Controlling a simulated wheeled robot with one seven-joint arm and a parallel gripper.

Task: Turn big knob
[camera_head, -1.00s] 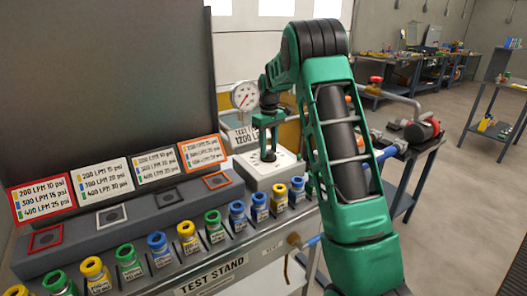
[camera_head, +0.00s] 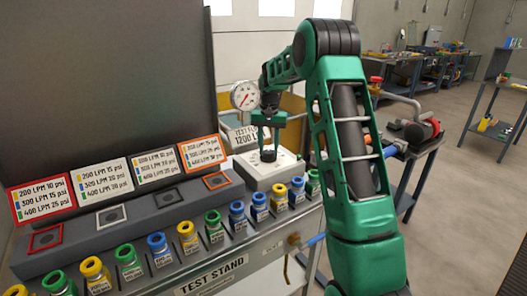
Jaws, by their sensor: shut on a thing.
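The big knob (camera_head: 268,155) is a black knob on top of a white box (camera_head: 262,175) at the right end of the test stand. My gripper (camera_head: 268,147) points down from above, its dark fingers shut on the knob. The fingers hide part of the knob, and its pointer direction is too small to read. A round white pressure gauge (camera_head: 244,96) with a red needle stands behind the box. A sign (camera_head: 243,138) reading about 1200 L stands below it, partly hidden.
A row of blue, green and yellow fittings (camera_head: 187,235) runs along the stand's front edge, close to the box. Label cards (camera_head: 105,184) stand behind square pads on a grey block. A large dark panel (camera_head: 115,80) rises at the left. A pump table (camera_head: 417,165) is at the right.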

